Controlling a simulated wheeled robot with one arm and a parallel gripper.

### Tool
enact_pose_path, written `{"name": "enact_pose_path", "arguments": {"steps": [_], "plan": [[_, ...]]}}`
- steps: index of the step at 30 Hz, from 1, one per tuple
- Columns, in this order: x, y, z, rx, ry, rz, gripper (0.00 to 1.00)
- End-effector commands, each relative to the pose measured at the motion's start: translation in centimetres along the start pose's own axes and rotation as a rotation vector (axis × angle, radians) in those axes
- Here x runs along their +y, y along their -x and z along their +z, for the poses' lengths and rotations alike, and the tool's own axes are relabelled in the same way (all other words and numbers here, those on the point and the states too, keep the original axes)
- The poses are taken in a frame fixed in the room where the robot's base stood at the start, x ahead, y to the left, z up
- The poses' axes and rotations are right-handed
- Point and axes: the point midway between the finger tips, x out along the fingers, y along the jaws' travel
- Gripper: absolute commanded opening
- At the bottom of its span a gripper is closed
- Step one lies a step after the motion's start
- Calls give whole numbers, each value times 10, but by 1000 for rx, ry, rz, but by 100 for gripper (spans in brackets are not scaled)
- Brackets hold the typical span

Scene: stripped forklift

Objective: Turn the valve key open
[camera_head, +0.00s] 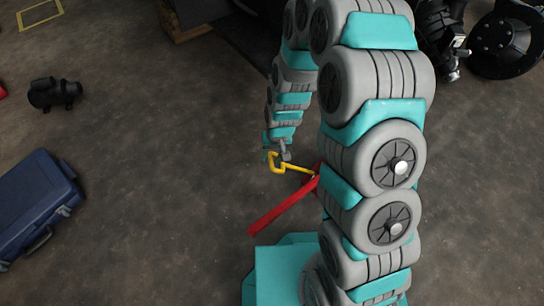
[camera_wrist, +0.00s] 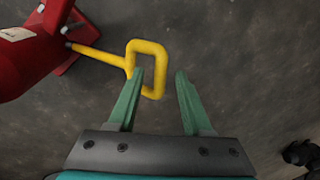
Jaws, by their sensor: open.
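The yellow valve key has a shaft and a rectangular loop handle (camera_wrist: 148,45). In the wrist view its shaft runs left to a red body (camera_wrist: 22,55). In the head view the key (camera_head: 293,168) shows beside my gripper (camera_head: 273,152), which is small and partly hidden there. In the wrist view my gripper (camera_wrist: 159,73) is open. Its left fingertip overlaps the left part of the loop, and its right fingertip is just right of the loop. The loop's right bar appears between the fingertips; I cannot tell whether they touch it.
A red bar (camera_head: 282,213) extends low and left from near the key, and my arm hides much of the red body. A blue case (camera_head: 35,205) and a black part (camera_head: 55,93) lie on the floor at left. Dark machine parts (camera_head: 505,40) sit top right.

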Motion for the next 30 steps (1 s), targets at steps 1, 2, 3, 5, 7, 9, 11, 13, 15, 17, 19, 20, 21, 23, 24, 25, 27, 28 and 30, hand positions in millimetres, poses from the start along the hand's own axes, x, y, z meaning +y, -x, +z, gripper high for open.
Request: {"name": "enact_pose_path", "arguments": {"steps": [1,2,3,5,7,9,11,13,15,17,19,20,21,23,24,25,27,28,30], "plan": [[0,0,0,0,0,0,50],[0,0,0,1,0,0,50],[0,0,0,1,1,0,50],[0,0,0,1,1,0,50],[0,0,0,1,1,0,43],[0,0,0,1,1,0,35],[0,0,0,1,1,0,28],[0,1,0,2,1,0,20],[0,0,0,1,1,0,12],[0,1,0,2,1,0,6],[0,1,0,2,1,0,0],[0,1,0,2,1,0,0],[0,1,0,2,1,0,0],[0,1,-1,2,1,0,0],[0,1,-1,2,1,0,0],[0,1,-1,2,1,0,0],[0,1,-1,2,1,0,0],[0,1,-1,2,1,0,0],[0,1,-1,1,1,0,0]]}}
